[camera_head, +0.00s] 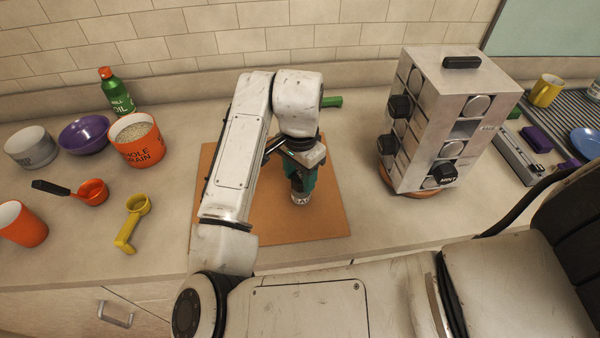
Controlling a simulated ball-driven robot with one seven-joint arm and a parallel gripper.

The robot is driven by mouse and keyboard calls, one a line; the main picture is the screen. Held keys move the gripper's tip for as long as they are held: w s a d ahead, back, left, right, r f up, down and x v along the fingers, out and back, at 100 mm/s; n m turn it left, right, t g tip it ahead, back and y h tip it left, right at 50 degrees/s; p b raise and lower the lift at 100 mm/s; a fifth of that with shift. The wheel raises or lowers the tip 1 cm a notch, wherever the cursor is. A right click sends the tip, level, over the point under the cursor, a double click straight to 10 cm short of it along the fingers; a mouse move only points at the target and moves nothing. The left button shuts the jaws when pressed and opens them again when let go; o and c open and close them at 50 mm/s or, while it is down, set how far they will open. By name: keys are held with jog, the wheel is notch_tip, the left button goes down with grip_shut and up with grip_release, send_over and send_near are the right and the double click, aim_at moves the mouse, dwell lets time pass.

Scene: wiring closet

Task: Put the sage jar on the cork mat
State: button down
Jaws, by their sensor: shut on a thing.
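The cork mat (325,222) lies flat on the counter in the middle of the view, partly covered by my arm. My gripper (302,180) points down over the mat, right of its middle. It is shut on a small jar (301,198) with a pale label whose visible letters start "SA", which fits the sage jar. The jar looks upright. Its upper part is hidden by the gripper. I cannot tell whether its base touches the mat or hangs just above it.
A spice tower (470,95) with jars in its sides stands right of the mat. Left are an orange grain canister (137,148), a purple bowl (84,134), a green oil bottle (117,95) and a yellow scoop (131,225).

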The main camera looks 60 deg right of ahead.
jog(key=shift+c, duration=2.4)
grip_release()
notch_tip(320, 180, up, 12)
